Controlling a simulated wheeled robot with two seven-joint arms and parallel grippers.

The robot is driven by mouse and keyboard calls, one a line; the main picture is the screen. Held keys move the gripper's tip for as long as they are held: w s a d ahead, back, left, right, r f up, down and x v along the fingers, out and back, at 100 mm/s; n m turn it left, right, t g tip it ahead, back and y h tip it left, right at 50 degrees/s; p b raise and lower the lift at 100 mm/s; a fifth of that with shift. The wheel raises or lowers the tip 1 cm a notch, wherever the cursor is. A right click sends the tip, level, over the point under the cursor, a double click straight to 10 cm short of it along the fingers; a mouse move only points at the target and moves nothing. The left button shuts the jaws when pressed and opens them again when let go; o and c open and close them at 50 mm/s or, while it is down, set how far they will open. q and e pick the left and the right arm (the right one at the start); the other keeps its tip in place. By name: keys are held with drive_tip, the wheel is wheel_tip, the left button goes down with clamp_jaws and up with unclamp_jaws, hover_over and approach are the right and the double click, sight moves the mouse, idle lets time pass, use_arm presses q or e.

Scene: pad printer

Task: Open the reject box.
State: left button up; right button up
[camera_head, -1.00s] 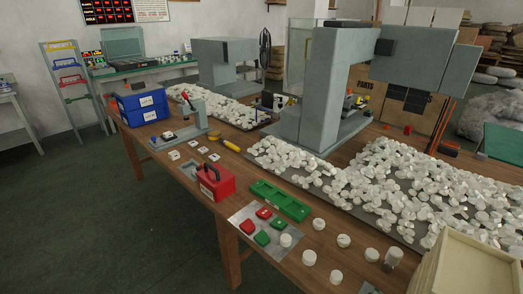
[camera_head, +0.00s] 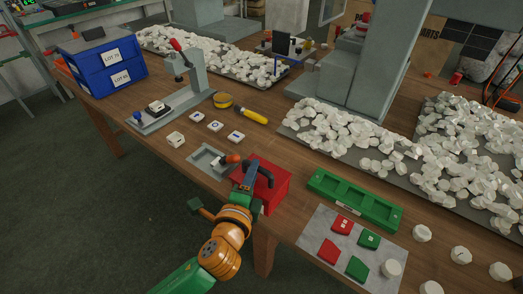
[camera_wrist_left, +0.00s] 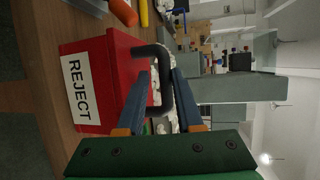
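The reject box is a red box (camera_head: 276,187) with a black handle (camera_head: 263,167) on top. It stands near the table's front edge and looks closed. In the left wrist view the red box (camera_wrist_left: 122,72) shows its white REJECT label, turned sideways, and the handle (camera_wrist_left: 167,80). My left gripper (camera_head: 250,176) is at the handle, at the box's left side. In the left wrist view its two blue fingers (camera_wrist_left: 159,98) are apart, one on each side of the handle. Whether either finger touches it is unclear. My right gripper is not in view.
A grey fixture (camera_head: 205,160) with an orange-tipped part lies just left of the box. A green tray (camera_head: 355,200) and a grey sheet (camera_head: 318,232) with red and green pieces lie to the right. A yellow-handled tool (camera_head: 250,115) and heaps of white parts lie behind.

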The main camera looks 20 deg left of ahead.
sight(261, 162)
use_arm(q)
drive_tip(key=w, duration=0.4)
drive_tip(key=shift+w+d+f, duration=0.2)
drive_tip(key=shift+w+d, duration=0.2)
drive_tip(key=shift+w+a+f, duration=0.1)
drive_tip(key=shift+w, duration=0.05)
clamp_jaws()
idle(0.9)
